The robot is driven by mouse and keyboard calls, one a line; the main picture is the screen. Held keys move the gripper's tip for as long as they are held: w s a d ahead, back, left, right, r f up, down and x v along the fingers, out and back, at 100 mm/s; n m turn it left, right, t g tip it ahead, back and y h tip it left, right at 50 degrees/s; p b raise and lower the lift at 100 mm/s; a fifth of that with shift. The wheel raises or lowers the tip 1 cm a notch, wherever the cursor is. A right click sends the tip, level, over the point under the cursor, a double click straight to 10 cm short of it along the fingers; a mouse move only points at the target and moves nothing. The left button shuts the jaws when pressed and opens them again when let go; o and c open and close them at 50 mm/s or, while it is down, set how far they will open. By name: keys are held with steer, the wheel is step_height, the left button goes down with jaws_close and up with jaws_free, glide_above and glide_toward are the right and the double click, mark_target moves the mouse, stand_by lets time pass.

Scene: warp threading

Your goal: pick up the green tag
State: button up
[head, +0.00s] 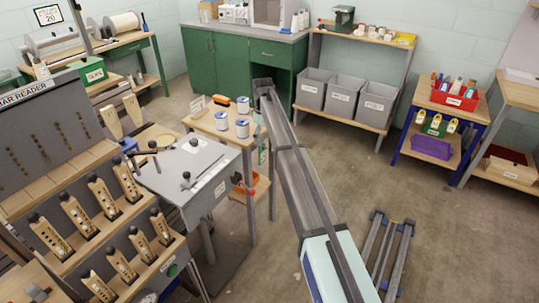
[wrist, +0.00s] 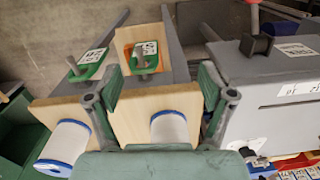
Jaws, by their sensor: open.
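In the wrist view a green tag (wrist: 90,65) with a white label lies by a grey peg at upper left. A second green piece with a white label (wrist: 146,50) and a peg sits over an orange part on a pale wooden surface, near the middle. My gripper (wrist: 160,88) is open, its two fingers spread, with nothing held between them. The second green piece is beyond the gap between the fingertips; the first is beyond the left finger.
White spools with blue rims stand on the wooden stand (head: 203,123); in the wrist view one spool (wrist: 170,130) is between my fingers' bases and another (wrist: 65,145) is to the left. A grey housing with a dark knob (wrist: 256,45) is close on the right.

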mark_target(262, 144)
steer(key=w+a+r, duration=0.1)
steer(key=w+r, duration=0.3)
steer(key=r, duration=0.3)
steer(key=shift+n, duration=0.4)
steer(key=f+p, duration=0.1)
steer(key=f, duration=0.7)
steer(key=f+p, duration=0.2)
steer(key=f, duration=0.6)
steer(key=shift+a+f, duration=0.2)
steer(key=shift+f, duration=0.15)
steer(key=shift+s, duration=0.1)
steer(key=c, duration=1)
